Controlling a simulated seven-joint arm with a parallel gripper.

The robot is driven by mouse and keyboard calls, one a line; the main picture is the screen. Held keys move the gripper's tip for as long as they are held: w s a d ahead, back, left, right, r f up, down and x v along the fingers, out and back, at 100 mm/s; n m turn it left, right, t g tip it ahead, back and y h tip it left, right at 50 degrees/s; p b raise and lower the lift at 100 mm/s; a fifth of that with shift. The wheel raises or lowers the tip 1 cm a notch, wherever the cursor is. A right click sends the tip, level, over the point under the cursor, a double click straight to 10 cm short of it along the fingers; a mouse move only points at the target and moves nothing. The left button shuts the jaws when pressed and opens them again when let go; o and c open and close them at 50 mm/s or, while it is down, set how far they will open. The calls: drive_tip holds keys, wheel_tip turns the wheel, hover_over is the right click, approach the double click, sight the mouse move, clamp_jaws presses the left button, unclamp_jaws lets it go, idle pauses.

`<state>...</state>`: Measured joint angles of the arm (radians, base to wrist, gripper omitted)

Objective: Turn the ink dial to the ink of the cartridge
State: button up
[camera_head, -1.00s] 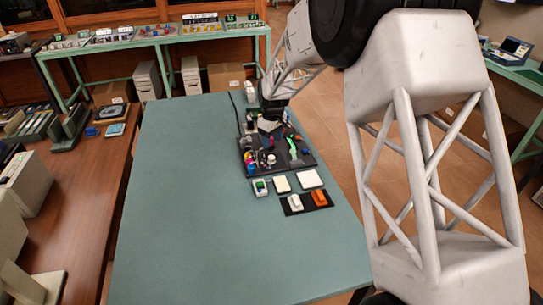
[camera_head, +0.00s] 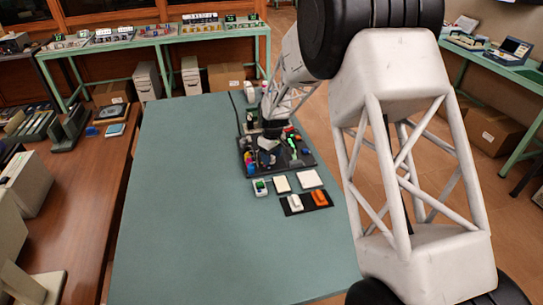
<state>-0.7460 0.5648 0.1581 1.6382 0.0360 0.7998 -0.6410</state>
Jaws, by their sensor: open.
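A black board (camera_head: 308,160) with several small coloured parts lies on the teal table. My gripper (camera_head: 267,155) is over the middle of the board, open, and it hides part of what is there. Its fingers are small, and I cannot tell whether they touch anything. Purple, yellow and blue parts (camera_head: 249,164) sit at the board's left edge, and a bright green part (camera_head: 292,144) is to the right of my gripper. I cannot make out for certain which part is the ink dial or which is the cartridge.
In front of the board lie a small device with a green spot (camera_head: 261,187) and two white pads (camera_head: 310,178). A black mat (camera_head: 318,205) holds a white block (camera_head: 295,203) and an orange block (camera_head: 319,198). The teal table (camera_head: 190,220) is clear at left and front.

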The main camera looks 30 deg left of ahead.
drive_tip(key=shift+c, duration=0.5)
drive_tip(key=c, duration=0.8)
drive_tip(key=shift+c, duration=0.2)
drive_tip(key=shift+m, duration=2.9)
drive_tip(key=o, duration=0.9)
drive_tip(key=shift+o, duration=0.2)
